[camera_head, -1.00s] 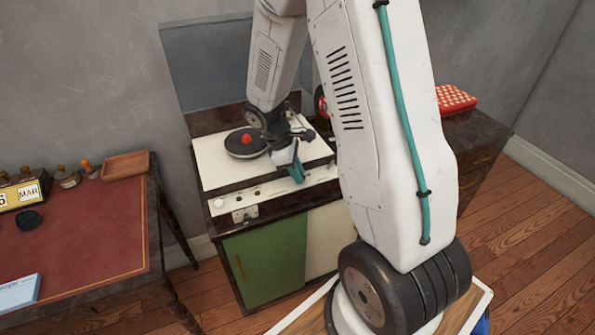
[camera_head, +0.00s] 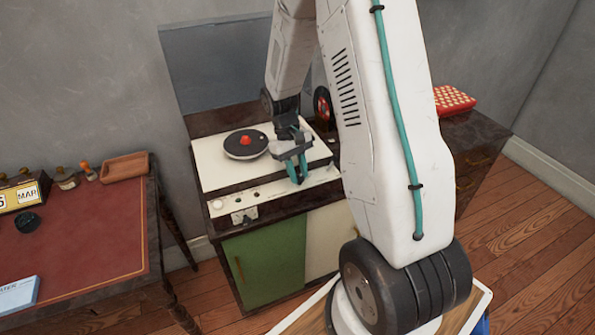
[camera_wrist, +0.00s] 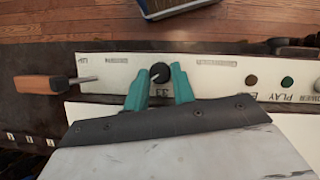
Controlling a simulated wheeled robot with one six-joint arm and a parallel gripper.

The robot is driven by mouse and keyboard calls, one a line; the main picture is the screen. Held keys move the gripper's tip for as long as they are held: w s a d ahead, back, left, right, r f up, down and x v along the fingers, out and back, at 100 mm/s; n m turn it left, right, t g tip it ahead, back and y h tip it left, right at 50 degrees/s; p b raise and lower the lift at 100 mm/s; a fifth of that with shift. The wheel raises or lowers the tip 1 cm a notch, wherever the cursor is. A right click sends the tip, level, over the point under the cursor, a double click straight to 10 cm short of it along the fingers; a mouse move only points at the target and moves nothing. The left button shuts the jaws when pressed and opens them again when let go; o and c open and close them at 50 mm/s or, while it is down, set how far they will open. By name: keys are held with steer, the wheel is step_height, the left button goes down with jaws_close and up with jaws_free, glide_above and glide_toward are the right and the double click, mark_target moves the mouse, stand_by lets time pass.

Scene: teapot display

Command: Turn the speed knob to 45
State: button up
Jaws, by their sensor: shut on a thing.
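The speed knob (camera_wrist: 159,72) is a small black round knob with a pale pointer line on the cream front panel. In the wrist view, the number 33 shows beside it, upside down. My gripper (camera_wrist: 158,80) has its teal fingers on either side of the knob and is shut on it. In the head view, my gripper (camera_head: 297,170) reaches down to the front panel of the record player (camera_head: 215,165), and the knob is hidden there by the fingers.
A black turntable platter (camera_head: 232,153) with a red centre lies left of my gripper. A red-topped desk (camera_head: 90,235) stands left.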

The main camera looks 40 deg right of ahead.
steer(key=shift+d+m, duration=0.1)
steer(key=shift+m, duration=0.4)
steer(key=shift+y, duration=0.3)
steer(key=o, duration=0.7)
steer(key=shift+w+r, duration=0.1)
steer(key=shift+r, duration=0.05)
steer(key=v, duration=0.7)
steer(key=shift+r, duration=0.3)
